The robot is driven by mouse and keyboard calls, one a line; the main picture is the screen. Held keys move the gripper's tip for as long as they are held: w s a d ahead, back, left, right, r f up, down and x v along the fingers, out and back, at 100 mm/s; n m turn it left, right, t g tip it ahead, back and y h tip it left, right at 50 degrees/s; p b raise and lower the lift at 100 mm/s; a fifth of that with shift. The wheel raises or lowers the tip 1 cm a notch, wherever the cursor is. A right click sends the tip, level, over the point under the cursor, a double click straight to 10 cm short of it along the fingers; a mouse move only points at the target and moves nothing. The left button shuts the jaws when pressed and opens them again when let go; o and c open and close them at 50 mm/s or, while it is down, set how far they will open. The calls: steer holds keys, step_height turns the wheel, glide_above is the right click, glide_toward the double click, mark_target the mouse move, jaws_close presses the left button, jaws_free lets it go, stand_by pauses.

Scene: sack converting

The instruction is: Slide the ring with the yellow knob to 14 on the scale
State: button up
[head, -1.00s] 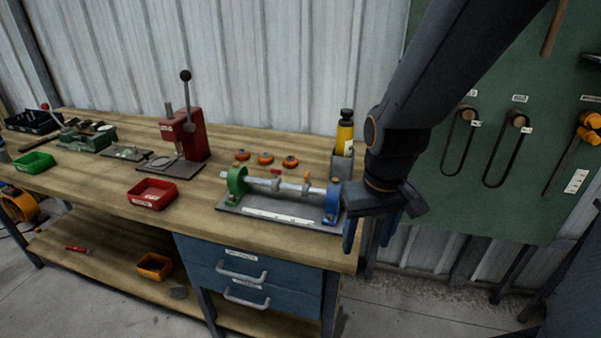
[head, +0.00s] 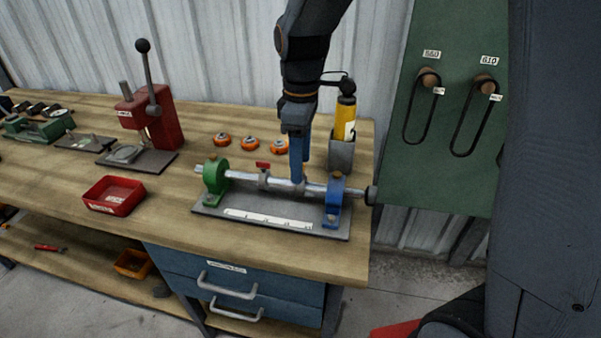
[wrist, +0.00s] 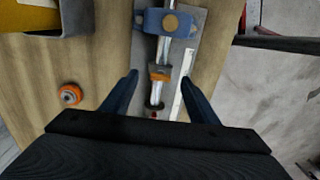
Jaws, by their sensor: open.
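A shaft (head: 238,175) runs between a green support (head: 215,176) and a blue support (head: 336,196) on a grey base plate. The ring with the yellow knob (wrist: 159,74) is on the shaft near the blue support; in the head view my fingers hide its knob. A ring with a red knob (head: 263,166) is nearer the green support. My gripper (head: 298,178) points down over the yellow-knob ring. In the wrist view my gripper (wrist: 160,79) is open, one finger each side of the shaft, apart from the knob. A white scale strip (head: 268,218) lies along the plate; its numbers are unreadable.
Several orange-rimmed discs (head: 250,143) lie behind the fixture. A grey holder (head: 341,154) with a yellow bottle (head: 345,118) stands close behind the blue support. A red tray (head: 114,196) and a red lever press (head: 155,120) stand to the left.

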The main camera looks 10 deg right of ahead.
steer(key=shift+f+p, duration=0.35)
steer(key=shift+f, duration=2.1)
jaws_close()
